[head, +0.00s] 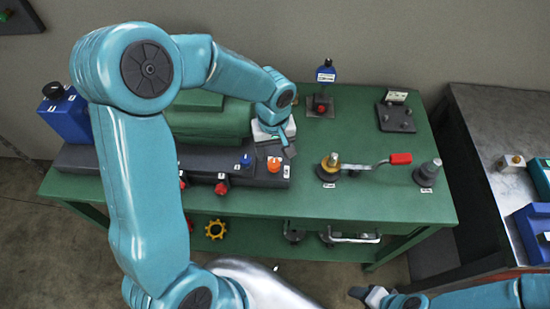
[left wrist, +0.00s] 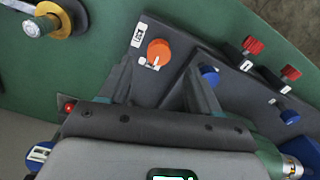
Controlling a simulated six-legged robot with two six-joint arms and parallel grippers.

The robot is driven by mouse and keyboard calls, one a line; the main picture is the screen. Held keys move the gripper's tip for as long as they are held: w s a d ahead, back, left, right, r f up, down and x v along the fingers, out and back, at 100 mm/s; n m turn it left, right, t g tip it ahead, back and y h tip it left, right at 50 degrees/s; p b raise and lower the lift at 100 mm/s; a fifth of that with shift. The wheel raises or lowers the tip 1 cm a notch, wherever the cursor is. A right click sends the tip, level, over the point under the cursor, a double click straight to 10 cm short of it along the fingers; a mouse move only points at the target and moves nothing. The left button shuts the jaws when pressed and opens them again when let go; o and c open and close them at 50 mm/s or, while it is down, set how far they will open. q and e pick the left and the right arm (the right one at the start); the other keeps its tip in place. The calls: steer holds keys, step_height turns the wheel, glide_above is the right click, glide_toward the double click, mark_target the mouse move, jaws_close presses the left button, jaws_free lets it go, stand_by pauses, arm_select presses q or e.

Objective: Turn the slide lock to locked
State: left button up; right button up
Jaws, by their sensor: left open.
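The orange round knob (head: 274,164) sits on the right end of the dark grey base (head: 225,165) on the green bench. In the left wrist view the orange knob (left wrist: 158,50) has a white mark at its lower edge and a small printed label (left wrist: 138,35) beside it, which seems to read "lock". My left gripper (head: 287,146) is just behind the knob in the head view. In the left wrist view its fingers (left wrist: 161,66) are open, pointing toward the knob from either side, with nothing held. Contact cannot be told. My right gripper (head: 369,296) is low at the bottom edge.
A blue knob (head: 245,160) stands close left of the orange one. Red knobs (head: 221,187) project from the base's front. A red-handled lever (head: 399,159) and a dark post (head: 428,172) stand to the right.

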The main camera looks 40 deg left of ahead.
mark_target(274, 164)
arm_select(q)
step_height(274, 164, down, 5)
steer(key=shift+s+f, duration=0.1)
steer(key=shift+s, duration=0.05)
steer(key=shift+w+d+f, duration=0.1)
steer(key=shift+w+f, duration=0.15)
steer(key=shift+s, duration=0.15)
steer(key=c, duration=1)
